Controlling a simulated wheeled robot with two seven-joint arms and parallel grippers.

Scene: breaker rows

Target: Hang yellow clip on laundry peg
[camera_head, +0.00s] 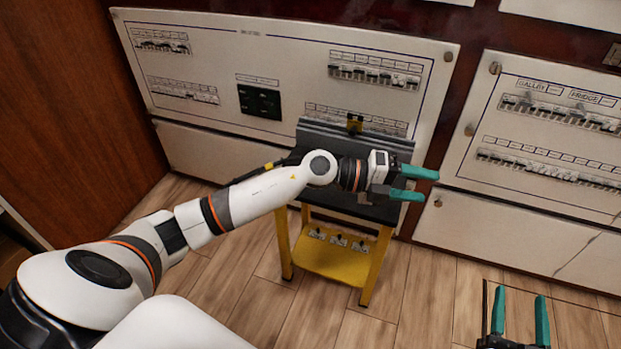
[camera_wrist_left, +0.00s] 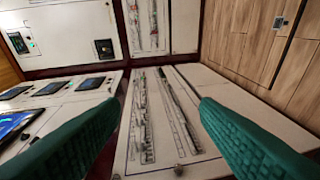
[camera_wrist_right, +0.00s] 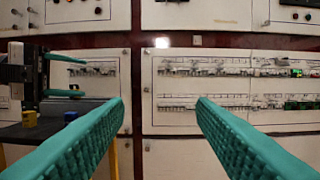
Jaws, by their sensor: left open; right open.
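A small yellow and black piece (camera_head: 354,124), which may be the yellow clip, sits at the grey upright back of the yellow-legged stand (camera_head: 368,275). My right gripper (camera_head: 519,300) is open and empty, low at the right over the floor. I cannot make out a laundry label or its peg.
The right wall panel (camera_head: 455,185) carries breaker rows with labels such as GALLEY and FRIDGE. Another breaker panel (camera_head: 215,60) is behind the stand. A blue block (camera_wrist_right: 70,116) is near the yellow one. Several small items lie on the yellow lower shelf (camera_head: 318,262). The wooden floor is clear.

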